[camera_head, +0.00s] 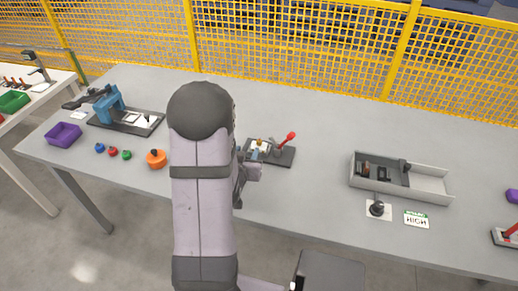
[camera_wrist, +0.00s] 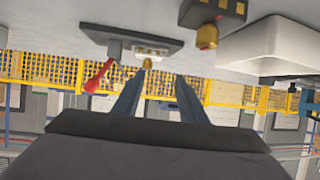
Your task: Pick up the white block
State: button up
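A small white block (camera_head: 262,146) appears to sit in a dark clamp fixture (camera_head: 284,157) with a red handle, near the middle of the table. In the wrist view, which is upside down, the fixture (camera_wrist: 100,32) shows at the top with the pale block (camera_wrist: 150,52) on it and a brass-coloured piece (camera_wrist: 147,63) beside the block. My gripper (camera_wrist: 161,75) is open, its two blue-grey fingers apart with nothing seen between them. The fingertips are near the fixture; whether they touch anything is unclear. In the head view my arm hides most of the gripper.
A grey tray (camera_head: 425,191) with dark parts stands at the right, with a black knob (camera_head: 377,208) before it. A purple bin (camera_head: 63,135), a blue press (camera_head: 110,103) and an orange round part (camera_head: 156,159) are at the left. A white box (camera_wrist: 270,48) shows in the wrist view.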

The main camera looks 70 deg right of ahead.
aim_at(259, 143)
jog(key=shift+s+d+r+m+g+h, duration=0.15)
jog(key=shift+s+d, duration=0.1)
jog(key=shift+s, duration=0.35)
jog(key=shift+s+d+f+m+g+h, duration=0.1)
jog(key=shift+s+d+m+g+h, duration=0.1)
jog(key=shift+s, duration=0.35)
jog(key=shift+x, duration=1)
jog(key=shift+w+d+p, duration=0.1)
jog(key=shift+p, duration=0.25)
jog(key=shift+f+p+x, duration=0.2)
jog(key=shift+p+x, duration=0.55)
jog(key=shift+x, duration=1.8)
grip_shut()
